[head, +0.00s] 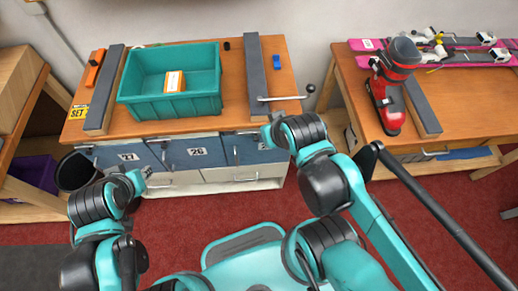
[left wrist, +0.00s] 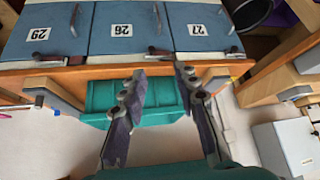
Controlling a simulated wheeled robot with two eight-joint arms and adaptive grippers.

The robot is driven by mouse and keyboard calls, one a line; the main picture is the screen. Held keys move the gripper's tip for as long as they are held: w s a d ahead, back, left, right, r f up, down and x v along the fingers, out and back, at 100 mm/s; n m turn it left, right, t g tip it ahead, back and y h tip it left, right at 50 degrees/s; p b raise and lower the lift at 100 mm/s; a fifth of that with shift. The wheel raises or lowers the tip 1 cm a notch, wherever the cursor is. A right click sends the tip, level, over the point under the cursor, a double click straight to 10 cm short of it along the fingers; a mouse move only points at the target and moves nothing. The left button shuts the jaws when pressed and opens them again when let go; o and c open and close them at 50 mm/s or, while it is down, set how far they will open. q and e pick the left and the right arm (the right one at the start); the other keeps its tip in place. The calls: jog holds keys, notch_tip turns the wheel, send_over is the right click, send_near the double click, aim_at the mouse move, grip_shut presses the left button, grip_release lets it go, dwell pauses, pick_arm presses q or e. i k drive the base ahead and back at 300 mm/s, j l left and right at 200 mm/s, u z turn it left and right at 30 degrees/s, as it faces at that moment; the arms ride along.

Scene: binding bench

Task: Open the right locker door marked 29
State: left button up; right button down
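The right locker door (head: 240,150) is a blue-grey panel under the bench top, right of door 26, and looks shut. My right gripper and forearm cover part of it in the head view. In the left wrist view, upside down, this door (left wrist: 62,38) bears the number 29 and has a dark handle near one edge. My right gripper (head: 268,135) is at the bench's front edge by the door's upper right; its fingers are too hidden to read. My left gripper (head: 138,183) is low before door 27. Its fingers (left wrist: 159,72) are apart and empty in the left wrist view.
Doors 27 (head: 128,157) and 26 (head: 197,153) look shut. A teal bin (head: 140,112) stands on the bench top (head: 236,100). A black bucket (head: 75,172) is at the left. A second bench (head: 455,100) at the right carries a red ski boot (head: 386,100) and pink skis.

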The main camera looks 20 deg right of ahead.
aim_at(241, 151)
jog(key=k+l+u, duration=0.3)
jog(key=k, duration=0.3)
jog(key=k+u, duration=0.25)
jog(key=k, duration=0.35)
